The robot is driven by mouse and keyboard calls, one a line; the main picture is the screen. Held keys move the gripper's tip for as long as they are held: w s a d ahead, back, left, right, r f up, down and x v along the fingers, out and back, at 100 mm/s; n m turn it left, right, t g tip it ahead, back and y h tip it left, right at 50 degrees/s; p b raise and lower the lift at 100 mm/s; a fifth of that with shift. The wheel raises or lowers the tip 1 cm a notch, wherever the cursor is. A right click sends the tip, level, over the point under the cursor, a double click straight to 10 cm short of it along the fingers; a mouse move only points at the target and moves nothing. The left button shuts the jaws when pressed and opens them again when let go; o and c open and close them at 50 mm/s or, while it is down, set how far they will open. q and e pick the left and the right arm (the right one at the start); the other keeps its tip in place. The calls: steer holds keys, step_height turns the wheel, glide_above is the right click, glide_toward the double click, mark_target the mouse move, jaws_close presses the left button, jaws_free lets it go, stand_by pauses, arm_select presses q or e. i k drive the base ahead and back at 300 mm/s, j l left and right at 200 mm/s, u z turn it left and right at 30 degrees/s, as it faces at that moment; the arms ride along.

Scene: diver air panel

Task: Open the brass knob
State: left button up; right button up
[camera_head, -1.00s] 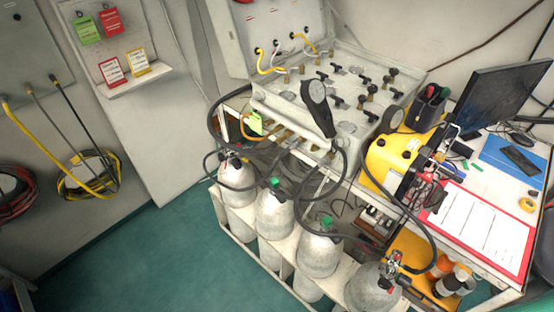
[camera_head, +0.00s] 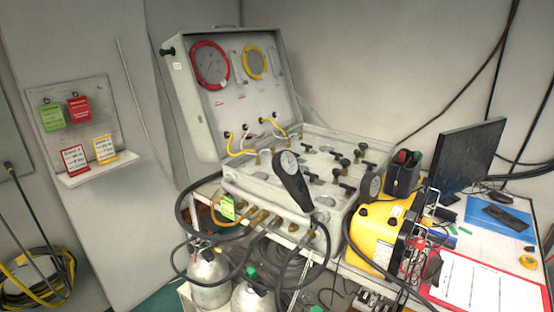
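The air panel (camera_head: 225,110) is an open grey case on a bench, with its lid raised at the back. Several small valves with black handles (camera_head: 344,163) stand on its top face, some with brass-coloured bodies. Brass fittings (camera_head: 259,218) line its front edge. I cannot tell which of these is the brass knob, nor whether it is open or shut. A black hand-held gauge (camera_head: 292,175) stands up at the panel's front and hides part of the top face. Neither of my grippers is in view.
Grey gas cylinders (camera_head: 208,275) stand below the panel's front with black hoses around them. A tag board (camera_head: 75,115) hangs at left.

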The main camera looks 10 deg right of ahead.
mark_target(239, 207)
steer(key=i+j+z, duration=0.45)
steer(key=j+z, duration=0.3)
steer(key=i+j+z, duration=0.1)
steer(key=j+z, duration=0.25)
